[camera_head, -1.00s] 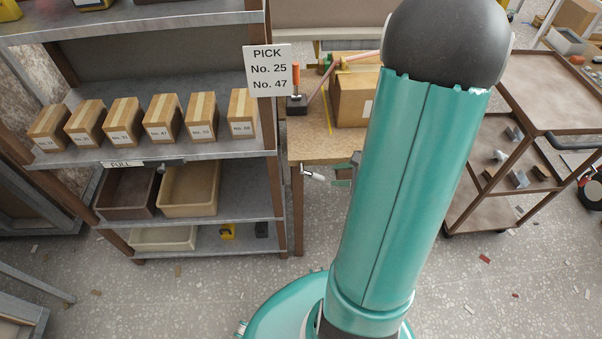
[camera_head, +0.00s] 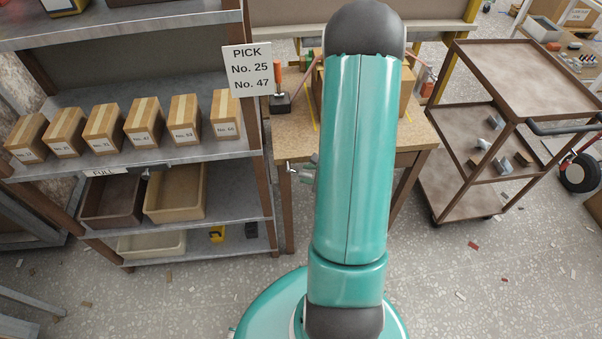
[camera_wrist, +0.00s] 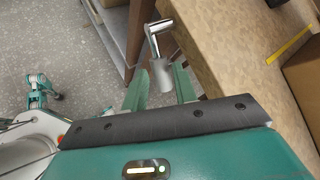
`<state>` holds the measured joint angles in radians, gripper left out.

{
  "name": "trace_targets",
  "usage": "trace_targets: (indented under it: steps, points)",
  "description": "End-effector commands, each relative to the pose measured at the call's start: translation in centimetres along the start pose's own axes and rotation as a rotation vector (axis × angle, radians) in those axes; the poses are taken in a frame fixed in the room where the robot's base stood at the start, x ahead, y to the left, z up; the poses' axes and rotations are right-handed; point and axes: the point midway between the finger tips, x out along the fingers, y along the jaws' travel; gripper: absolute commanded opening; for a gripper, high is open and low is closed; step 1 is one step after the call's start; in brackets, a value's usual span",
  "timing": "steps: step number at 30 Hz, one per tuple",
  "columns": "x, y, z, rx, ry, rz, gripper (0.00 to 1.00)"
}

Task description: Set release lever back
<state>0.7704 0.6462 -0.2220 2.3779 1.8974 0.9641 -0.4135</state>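A bent metal lever with a grey cylindrical handle (camera_wrist: 162,74) sticks out from the front edge of the wooden worktable in the wrist view. In the head view the lever (camera_head: 293,169) shows small at the table's front left edge. My gripper (camera_wrist: 160,72) is open, its two teal fingers pointing at the lever. The handle's end appears between the fingertips, with a gap on both sides; I cannot tell the depth or any contact. In the head view my arm hides most of the gripper; only greenish fingers (camera_head: 309,170) show beside the lever.
An orange-handled black device (camera_head: 279,90) and a cardboard box (camera_wrist: 303,74) stand on the worktable (camera_head: 290,134). A shelf rack (camera_head: 160,155) with boxes and bins is close on the left. A brown cart (camera_head: 520,85) stands right. The floor in front is open.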

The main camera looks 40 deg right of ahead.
Motion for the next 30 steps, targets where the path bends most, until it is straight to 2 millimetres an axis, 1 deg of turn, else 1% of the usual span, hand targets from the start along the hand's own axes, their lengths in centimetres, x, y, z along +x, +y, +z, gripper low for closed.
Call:
trace_targets:
  steps: [1,6,10,17,18,20,21,30]
  points:
    - [1.0,0.1,0.0,0.000,-0.001,0.003,0.28]
    - [3.1,0.0,0.1,-0.001,-0.002,0.002,0.28]
    - [3.7,0.0,0.1,-0.001,-0.001,0.001,0.28]
    - [3.7,0.0,0.1,-0.001,-0.001,0.001,0.28]
    - [3.7,-0.1,0.1,-0.001,-0.001,0.001,0.20]
    - [3.7,0.0,0.1,-0.001,-0.001,0.001,0.09]
    - [3.7,-0.1,0.1,-0.001,-0.001,0.001,0.01]
    - [3.7,0.0,0.1,0.005,-0.009,0.001,0.00]
